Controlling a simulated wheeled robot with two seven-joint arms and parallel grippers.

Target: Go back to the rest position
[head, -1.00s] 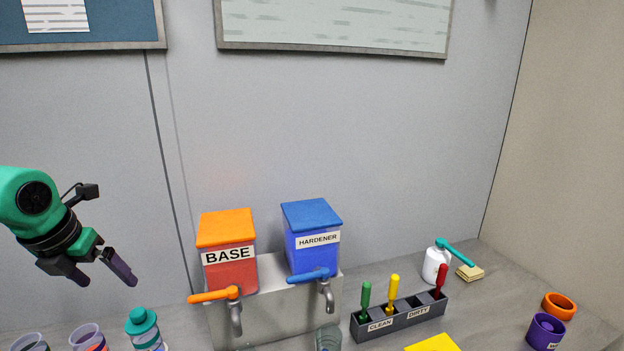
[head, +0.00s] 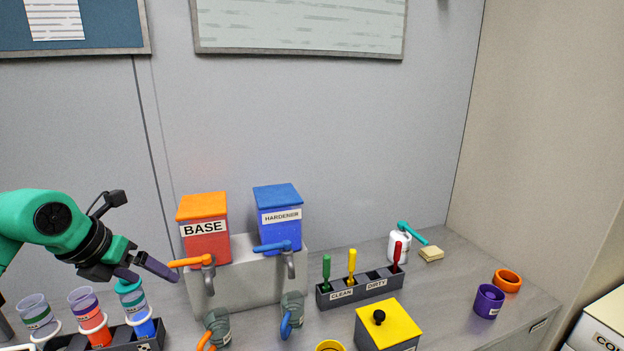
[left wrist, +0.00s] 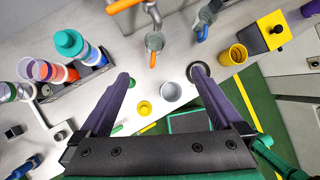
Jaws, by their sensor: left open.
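My left gripper (head: 148,272) is at the left of the head view, above the bench and left of the orange tap. Its two purple fingers are spread apart with nothing between them. The left wrist view also shows the open fingers (left wrist: 160,85), with the bench and floor below. My right gripper does not clearly show in either view.
A rack (head: 122,338) of cups and a teal-capped bottle (head: 130,296) stands below my left gripper. The BASE (head: 205,242) and HARDENER (head: 280,232) dispensers stand to its right. A tool holder (head: 357,288) and yellow-lidded box (head: 388,325) are farther right. The air above the bench is clear.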

